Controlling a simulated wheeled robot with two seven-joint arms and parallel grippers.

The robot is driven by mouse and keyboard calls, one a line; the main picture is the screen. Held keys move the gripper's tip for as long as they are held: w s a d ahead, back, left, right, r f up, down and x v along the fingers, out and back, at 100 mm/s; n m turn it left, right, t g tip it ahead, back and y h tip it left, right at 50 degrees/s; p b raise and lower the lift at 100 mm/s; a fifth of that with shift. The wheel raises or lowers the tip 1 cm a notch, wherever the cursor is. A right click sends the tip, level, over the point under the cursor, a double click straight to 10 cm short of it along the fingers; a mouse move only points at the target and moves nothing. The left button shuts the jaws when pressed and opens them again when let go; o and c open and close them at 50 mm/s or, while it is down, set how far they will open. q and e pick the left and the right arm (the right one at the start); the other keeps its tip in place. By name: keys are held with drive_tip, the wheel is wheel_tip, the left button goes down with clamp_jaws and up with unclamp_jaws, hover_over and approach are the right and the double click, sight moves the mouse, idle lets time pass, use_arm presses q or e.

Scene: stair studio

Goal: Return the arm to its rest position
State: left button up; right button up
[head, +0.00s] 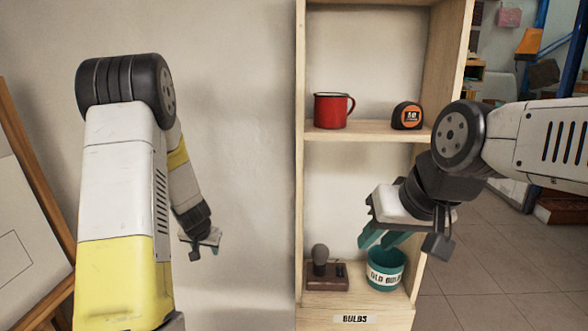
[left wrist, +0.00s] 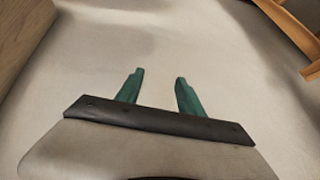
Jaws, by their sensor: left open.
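My left gripper (head: 200,243) hangs in front of the bare wall, left of the shelf, small and seen from the side in the head view. In the left wrist view its two green fingers (left wrist: 157,92) stand apart with nothing between them. My right arm comes in from the right, and its gripper (head: 374,246) points down in front of the shelf's lower compartment. Its two green fingertips show a gap and hold nothing visible. They are close to the teal pot in the picture; the depth between them is unclear.
A wooden shelf (head: 300,190) holds a red mug (head: 331,110) and a tape measure (head: 407,116) above. A bulb on a brown base (head: 327,283) and a teal labelled pot (head: 386,270) stand below. A wooden easel (head: 38,180) is at far left. The wall between is clear.

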use_arm(q)
drive_tip(key=s+d+r+h, duration=0.2)
drive_tip(key=s+d+r, duration=0.4)
drive_tip(key=r, duration=0.4)
drive_tip(key=s+d+r+h, duration=0.2)
drive_tip(key=s+d+r, duration=0.3)
drive_tip(key=r, duration=0.4)
drive_tip(key=s+d+r, duration=0.1)
drive_tip(key=s+r, duration=0.2)
drive_tip(key=s, duration=0.7)
drive_tip(key=s+d+r, duration=0.1)
drive_tip(key=s+r, duration=0.2)
drive_tip(key=s, duration=0.6)
drive_tip(key=shift+s+d+r, duration=0.2)
drive_tip(key=shift+s, duration=0.15)
drive_tip(key=shift+c, duration=1)
drive_tip(key=shift+a, duration=0.15)
